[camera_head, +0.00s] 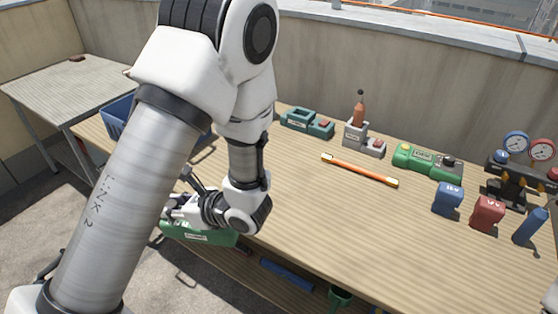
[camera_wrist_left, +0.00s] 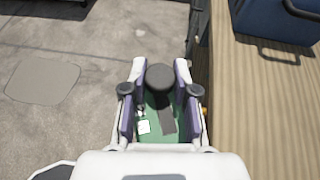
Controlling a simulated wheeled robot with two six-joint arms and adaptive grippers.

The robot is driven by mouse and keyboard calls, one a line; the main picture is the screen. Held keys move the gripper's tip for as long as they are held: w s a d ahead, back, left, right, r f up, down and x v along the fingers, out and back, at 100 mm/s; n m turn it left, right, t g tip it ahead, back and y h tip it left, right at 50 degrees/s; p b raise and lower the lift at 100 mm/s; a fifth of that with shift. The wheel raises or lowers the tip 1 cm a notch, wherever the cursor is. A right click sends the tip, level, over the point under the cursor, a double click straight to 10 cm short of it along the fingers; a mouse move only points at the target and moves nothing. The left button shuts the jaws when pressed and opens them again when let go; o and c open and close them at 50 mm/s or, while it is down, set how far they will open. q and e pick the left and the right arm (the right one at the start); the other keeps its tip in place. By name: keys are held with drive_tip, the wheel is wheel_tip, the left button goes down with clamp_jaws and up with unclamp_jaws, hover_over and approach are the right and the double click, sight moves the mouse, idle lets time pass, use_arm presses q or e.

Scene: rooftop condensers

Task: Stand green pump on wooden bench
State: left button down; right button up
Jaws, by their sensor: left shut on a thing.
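The green pump (camera_head: 197,234) is in my left gripper (camera_head: 190,213), at the near left edge of the wooden bench (camera_head: 300,212). In the left wrist view, my left gripper (camera_wrist_left: 160,88) is shut on the pump (camera_wrist_left: 155,128), whose green body and dark round top show between the fingers. There the pump is over the concrete floor, just left of the bench edge (camera_wrist_left: 222,120). Its underside is hidden, and my arm covers part of the bench. My right gripper is not in view.
A blue crate (camera_head: 117,112) stands on the bench's left end. An orange-and-yellow bar (camera_head: 360,170), a green device with a yellow knob (camera_head: 427,160), coloured blocks and gauges (camera_head: 516,144) occupy the back and right. The bench's middle front is clear. A side table (camera_head: 70,88) stands left.

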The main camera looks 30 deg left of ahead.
use_arm(q)
drive_tip(key=shift+w+d+f+m+t+h+p, duration=0.15)
drive_tip(key=shift+w+d+f+m+t+p, duration=0.5)
drive_tip(key=shift+w, duration=3.3)
drive_tip(key=shift+w+d+f+m+t+h+p, duration=0.1)
drive_tip(key=shift+w+d+f+m+t, duration=0.7)
drive_tip(key=shift+w, duration=3.15)
drive_tip(key=shift+w+d+f+m+t+h+p, duration=0.15)
drive_tip(key=shift+w+f+m+t+p, duration=0.6)
drive_tip(key=shift+w, duration=3.2)
drive_tip(key=shift+s+r+t+b, duration=0.1)
drive_tip(key=shift+r+t+b, duration=0.15)
drive_tip(key=shift+t+b, duration=0.3)
drive_tip(key=c, duration=0.9)
unclamp_jaws()
drive_tip(key=shift+r, duration=0.1)
